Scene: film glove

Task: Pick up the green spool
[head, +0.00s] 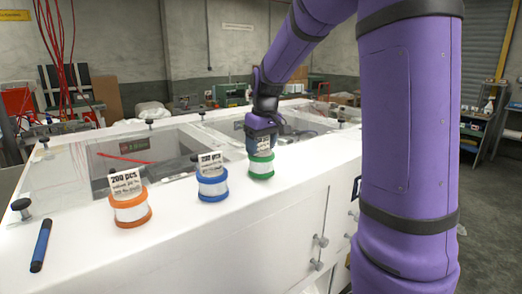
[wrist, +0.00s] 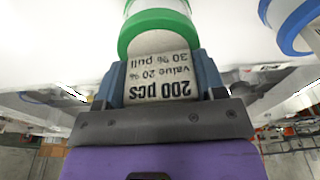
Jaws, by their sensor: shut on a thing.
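The green spool (head: 261,168) is a white cylinder with green rims and a printed paper label standing up from it. It stands on the white counter in the head view, at the right end of a row of spools. My gripper (head: 262,133) is above it, pointing down. In the wrist view, my gripper (wrist: 163,78) has its two fingers on either side of the label reading "200 pcs", and the green-rimmed spool (wrist: 158,20) is just beyond the fingertips. Whether the spool's base touches the counter is hard to tell.
A blue spool (head: 212,184) stands just left of the green one and also shows in the wrist view (wrist: 290,22). An orange spool (head: 130,208) stands farther left, near a blue marker (head: 41,245). Glass-covered openings lie behind the row. The counter's front strip (head: 185,245) is clear.

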